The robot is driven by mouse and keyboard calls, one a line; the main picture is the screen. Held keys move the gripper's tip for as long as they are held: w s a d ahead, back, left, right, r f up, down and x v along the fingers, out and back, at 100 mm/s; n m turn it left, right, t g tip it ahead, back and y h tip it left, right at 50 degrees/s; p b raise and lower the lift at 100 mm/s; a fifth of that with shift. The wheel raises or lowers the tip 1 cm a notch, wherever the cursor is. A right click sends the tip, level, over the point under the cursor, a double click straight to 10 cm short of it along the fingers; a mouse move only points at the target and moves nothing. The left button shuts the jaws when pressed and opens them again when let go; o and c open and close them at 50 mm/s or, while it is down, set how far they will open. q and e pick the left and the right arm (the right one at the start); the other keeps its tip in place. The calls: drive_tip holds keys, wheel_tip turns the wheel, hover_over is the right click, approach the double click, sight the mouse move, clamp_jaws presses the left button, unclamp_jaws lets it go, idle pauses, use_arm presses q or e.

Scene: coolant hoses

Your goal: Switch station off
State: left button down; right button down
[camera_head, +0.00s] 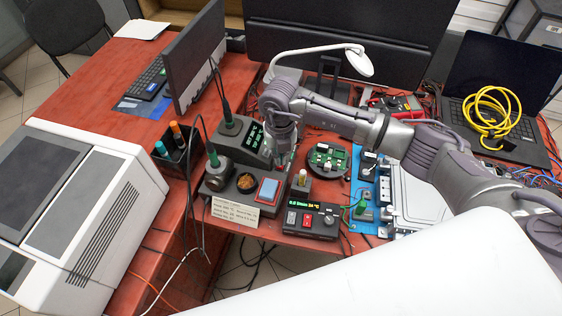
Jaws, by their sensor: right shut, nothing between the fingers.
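A dark soldering station (232,133) with a lit green display stands at the middle of the red bench, and a cable rises from its top. My right gripper (282,158) points down just at the right side of the station, in front of its right edge. Its fingers are shut and hold nothing. I cannot tell whether they touch the station, and its switch cannot be made out. A second dark unit (312,219) with a lit display, a red button and a knob lies nearer the front. My left gripper is not in view.
An iron holder (217,176) with a brass-wool cup and a blue sponge (268,189) sit in front of the station. A round board holder (328,159) is to the right. A monitor (194,58) and a white lamp (322,50) stand behind. A laptop carries a yellow hose coil (490,116).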

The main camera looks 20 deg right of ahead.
sight(280, 167)
drive_tip(key=shift+f+b, duration=1.05)
drive_tip(key=shift+f, duration=0.2)
idle(1.0)
drive_tip(key=shift+s+r, duration=0.1)
drive_tip(key=shift+r, duration=0.05)
drive_tip(key=shift+r+p, duration=0.55)
drive_tip(key=shift+p, duration=0.05)
drive_tip(key=shift+r+p, duration=1.9)
drive_tip(key=shift+r, duration=1)
drive_tip(key=shift+f, duration=0.1)
